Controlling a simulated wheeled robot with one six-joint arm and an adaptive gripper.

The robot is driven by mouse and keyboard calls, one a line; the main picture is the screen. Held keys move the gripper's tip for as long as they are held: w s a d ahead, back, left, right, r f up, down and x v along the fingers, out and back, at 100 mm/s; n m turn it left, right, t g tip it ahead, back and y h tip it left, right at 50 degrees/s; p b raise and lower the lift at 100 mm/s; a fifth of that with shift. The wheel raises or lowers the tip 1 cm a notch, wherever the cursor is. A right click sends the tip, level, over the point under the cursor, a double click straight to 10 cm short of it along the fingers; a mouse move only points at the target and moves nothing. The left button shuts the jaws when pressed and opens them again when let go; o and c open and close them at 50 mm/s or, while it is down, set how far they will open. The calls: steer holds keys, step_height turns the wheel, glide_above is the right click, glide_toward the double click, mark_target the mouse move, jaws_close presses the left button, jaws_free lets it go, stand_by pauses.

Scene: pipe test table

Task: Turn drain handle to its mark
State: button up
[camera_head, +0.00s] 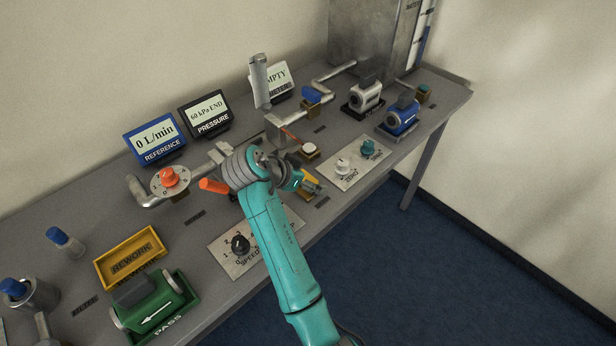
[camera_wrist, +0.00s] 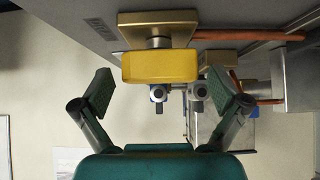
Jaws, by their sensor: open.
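A yellow handle (camera_wrist: 160,67) sits on a short metal stem above a brass-coloured block (camera_wrist: 157,22) in the wrist view. My gripper (camera_wrist: 161,91) is open, with one finger pad on each side of the yellow handle and a visible gap on both sides. In the head view my gripper (camera_head: 301,182) is over the front part of the table. A small yellow part (camera_head: 309,188) shows beside it, mostly hidden by my arm. Whether it is the drain handle, and where its mark is, I cannot tell.
An orange dial (camera_head: 169,177) and an orange-red pipe end stand left of my arm. A speed knob plate (camera_head: 238,246) is at the front left, a zero knob plate (camera_head: 355,165) to the right.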

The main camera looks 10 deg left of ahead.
steer(key=shift+w+d+f, duration=0.1)
steer(key=shift+f, duration=0.05)
steer(key=c, duration=1.2)
steer(key=shift+o, duration=0.2)
